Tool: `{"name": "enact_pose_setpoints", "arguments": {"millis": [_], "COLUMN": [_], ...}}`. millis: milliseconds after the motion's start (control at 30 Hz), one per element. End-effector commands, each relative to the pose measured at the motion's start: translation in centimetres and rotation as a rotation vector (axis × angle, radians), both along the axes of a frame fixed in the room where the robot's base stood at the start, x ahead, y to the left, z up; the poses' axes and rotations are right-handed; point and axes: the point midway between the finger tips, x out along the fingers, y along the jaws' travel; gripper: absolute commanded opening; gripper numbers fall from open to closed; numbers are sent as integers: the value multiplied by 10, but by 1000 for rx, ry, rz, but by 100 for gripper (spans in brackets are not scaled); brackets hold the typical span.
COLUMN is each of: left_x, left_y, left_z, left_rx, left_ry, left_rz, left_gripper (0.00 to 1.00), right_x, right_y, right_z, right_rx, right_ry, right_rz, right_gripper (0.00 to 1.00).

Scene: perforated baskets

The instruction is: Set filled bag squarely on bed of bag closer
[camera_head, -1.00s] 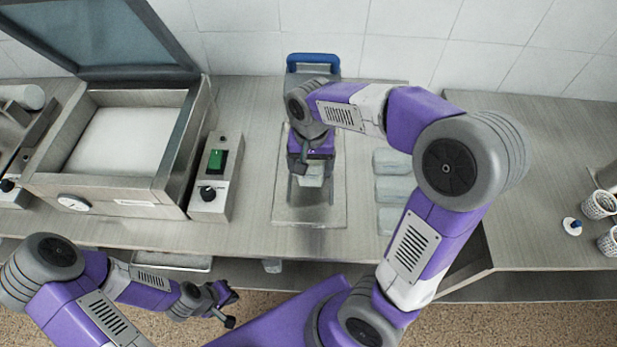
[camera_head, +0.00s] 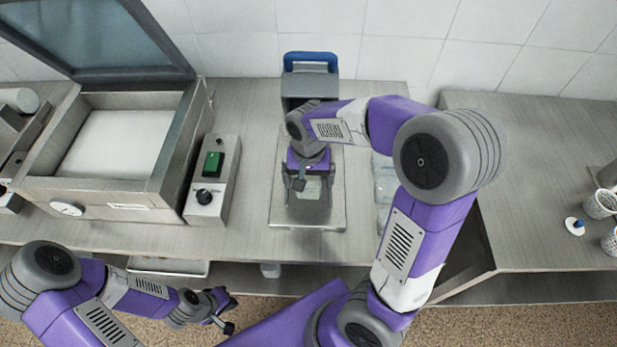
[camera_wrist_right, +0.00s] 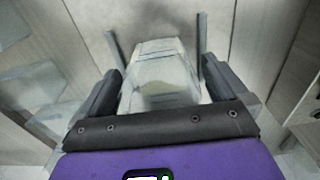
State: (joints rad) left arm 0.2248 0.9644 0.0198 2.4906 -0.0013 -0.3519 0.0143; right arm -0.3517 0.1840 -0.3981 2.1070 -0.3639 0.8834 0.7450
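The bag closer (camera_head: 309,88), grey with a blue handle, stands at the back middle of the counter. Its flat metal bed (camera_head: 335,218) extends toward me. My right gripper (camera_head: 310,190) is low over the bed. In the right wrist view its dark fingers flank the pale filled bag (camera_wrist_right: 160,75) and appear to be against its wider part. The bag (camera_head: 313,187) is between two upright bars, partly covered by my gripper; whether it touches the bed is unclear. My left gripper (camera_head: 227,311) is empty below the counter front, its fingers apart.
More pale bags (camera_head: 384,190) lie right of the bed, partly behind my right arm. A control box (camera_head: 207,190) and an open-lidded metal chamber (camera_head: 120,150) stand to the left. White perforated baskets (camera_head: 600,204) are on the right counter, beyond a gap.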

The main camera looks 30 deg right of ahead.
Motion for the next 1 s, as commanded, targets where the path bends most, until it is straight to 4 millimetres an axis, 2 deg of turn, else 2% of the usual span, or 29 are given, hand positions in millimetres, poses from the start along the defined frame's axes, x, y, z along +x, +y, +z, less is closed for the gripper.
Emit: {"name": "enact_pose_setpoints", "arguments": {"millis": [267, 367, 700, 833, 1000], "left_x": [0, 0, 0, 0, 0], "left_y": [0, 0, 0, 0, 0], "left_z": [4, 8, 29, 34, 36], "left_rx": [0, 0, 0, 0, 0], "left_ry": [0, 0, 0, 0, 0], "left_rz": [0, 0, 0, 0, 0], "left_gripper": [0, 0, 0, 0, 0], "right_x": [0, 1, 1, 0, 0], "right_y": [0, 0, 0, 0, 0], "right_z": [6, 19, 92, 111, 123], "right_rx": [0, 1, 1, 1, -1], "right_ry": [-1, -4, -4, -3, -1], "right_rz": [0, 0, -1, 0, 0], "right_gripper": [100, 100, 100, 100, 100]}}
